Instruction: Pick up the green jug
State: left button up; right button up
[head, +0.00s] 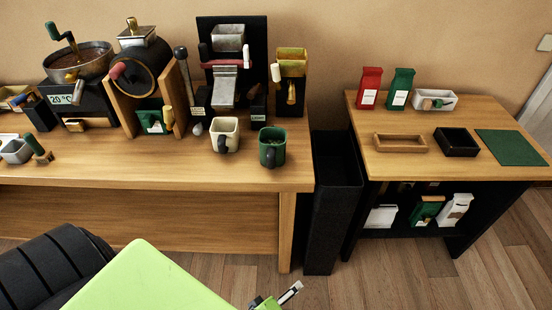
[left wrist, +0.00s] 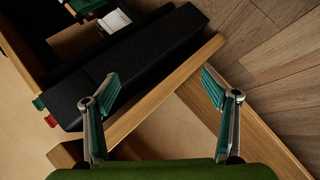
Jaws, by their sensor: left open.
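The green jug (head: 271,147) stands upright near the front right of the long wooden bench, its dark handle facing me. A cream jug (head: 225,135) of similar shape stands to its left. My left gripper (left wrist: 160,80) is open in the left wrist view, with nothing between its fingers. In the head view only a small part of it (head: 289,293) shows at the bottom edge, in front of and below the bench, well apart from the jug. I cannot make out the green jug in the left wrist view. My right gripper is not in view.
A tall black bin (head: 333,205) stands between the bench (head: 170,173) and a smaller table (head: 455,165) with bags, trays and a green mat (head: 510,147). Machines with chutes (head: 228,60) line the bench behind the jugs. The floor (head: 400,280) in front is clear.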

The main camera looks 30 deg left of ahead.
pick_arm(q)
jog(key=w+a+r+n+t+y+b, duration=0.1)
jog(key=w+a+r+n+t, duration=0.15)
jog(key=w+r+n, duration=0.55)
jog(key=n+t+y+b, duration=0.3)
jog(key=n+y, duration=0.5)
jog(key=n, duration=1.2)
send_near(271, 166)
jog(key=shift+n+y, duration=0.4)
jog(key=shift+n, duration=0.1)
jog(key=x, duration=0.2)
jog(key=p+x, duration=0.1)
jog(key=x, duration=0.1)
jog(key=p+x, duration=0.1)
jog(key=x, duration=0.2)
jog(key=shift+w+d+f, duration=0.1)
jog(key=shift+w+d, duration=0.15)
jog(key=shift+d, duration=0.05)
jog(key=p+x, duration=0.2)
jog(key=x, duration=0.3)
jog(key=shift+a, duration=0.3)
jog(key=shift+w+a, duration=0.15)
jog(key=shift+w, duration=0.15)
jog(key=shift+c, duration=0.3)
